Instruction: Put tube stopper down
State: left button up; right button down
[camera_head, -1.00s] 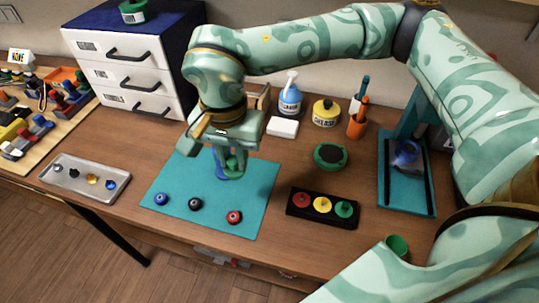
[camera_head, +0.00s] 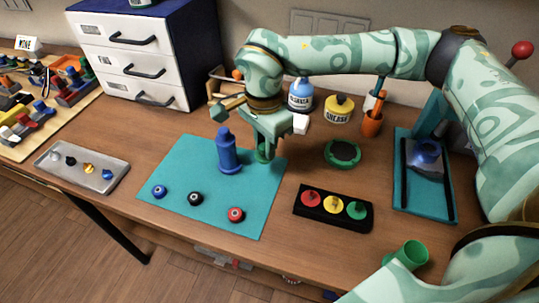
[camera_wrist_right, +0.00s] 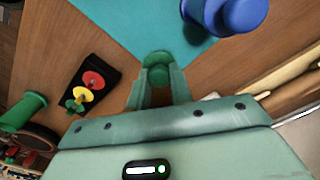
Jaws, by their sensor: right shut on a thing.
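My right gripper (camera_head: 264,152) is shut on a small green stopper (camera_wrist_right: 157,72), which shows between the fingertips in the right wrist view. In the head view the stopper is partly hidden by the fingers, over or at the right part of the teal mat (camera_head: 185,165); I cannot tell whether it touches the surface. A blue tube (camera_head: 229,155) stands upright on the mat to the left of the gripper, apart from it. The tube also shows at the top of the right wrist view (camera_wrist_right: 243,14). My left gripper is not in view.
Three small round pieces, blue (camera_head: 159,191), black (camera_head: 195,198) and red (camera_head: 236,214), lie along the mat's front. A black holder (camera_head: 325,219) bears red, yellow and green pieces. A green round dish (camera_head: 342,154) and a green cup (camera_head: 412,254) are to the right.

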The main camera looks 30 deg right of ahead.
jog(key=shift+d+f, duration=0.3)
jog(key=shift+f, duration=0.1)
jog(key=f+b, duration=0.1)
jog(key=f, duration=0.1)
jog(key=d+f+b, duration=0.1)
jog(key=f, duration=0.1)
jog(key=shift+w+f, duration=0.15)
jog(key=c, duration=1.3)
grip_release()
jog(key=shift+o, duration=0.2)
notch_tip(320, 180, up, 12)
jog(key=p, duration=0.4)
jog(key=shift+a, duration=0.1)
